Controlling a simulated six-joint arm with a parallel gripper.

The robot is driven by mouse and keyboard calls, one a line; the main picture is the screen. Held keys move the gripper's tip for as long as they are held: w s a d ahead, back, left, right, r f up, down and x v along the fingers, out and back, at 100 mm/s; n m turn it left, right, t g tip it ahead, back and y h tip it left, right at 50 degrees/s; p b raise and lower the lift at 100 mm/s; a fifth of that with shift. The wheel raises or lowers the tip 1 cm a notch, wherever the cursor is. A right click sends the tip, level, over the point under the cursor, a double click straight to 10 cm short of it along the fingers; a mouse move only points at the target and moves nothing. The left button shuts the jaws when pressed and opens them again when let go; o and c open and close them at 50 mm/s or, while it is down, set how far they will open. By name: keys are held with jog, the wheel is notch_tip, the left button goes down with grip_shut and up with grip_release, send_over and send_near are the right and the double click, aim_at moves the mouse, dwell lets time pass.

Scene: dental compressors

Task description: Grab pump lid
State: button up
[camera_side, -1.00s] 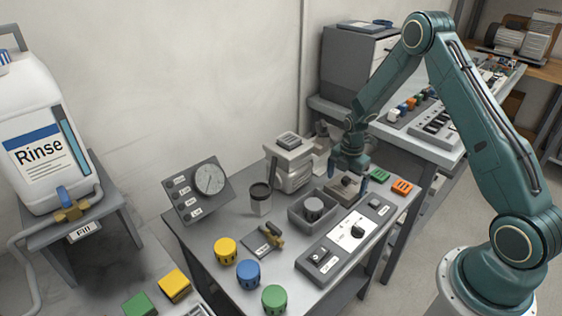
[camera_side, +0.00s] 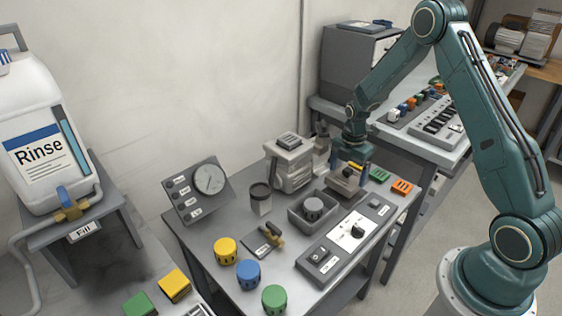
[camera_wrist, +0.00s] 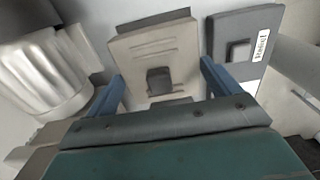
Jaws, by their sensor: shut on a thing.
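The pump lid is a beige plate with a dark square knob, seen in the wrist view (camera_wrist: 150,55) between the two blue fingers of my gripper (camera_wrist: 160,88). In the side view the lid (camera_side: 345,181) is a small grey-brown piece at the back right of the grey bench, right under my gripper (camera_side: 351,163). My gripper points down and is shut on the lid, with one finger at each side. I cannot tell whether the lid is clear of the surface below it.
A beige pump (camera_side: 290,163) stands left of my gripper. A grey tray (camera_side: 298,222) with a dark round knob sits in front. A control panel (camera_side: 330,258) lies nearer the front. Green (camera_side: 379,175) and orange (camera_side: 400,187) blocks are close on the right.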

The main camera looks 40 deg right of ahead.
aim_at(348, 169)
notch_tip(348, 169, up, 24)
jog(key=shift+r, duration=0.25)
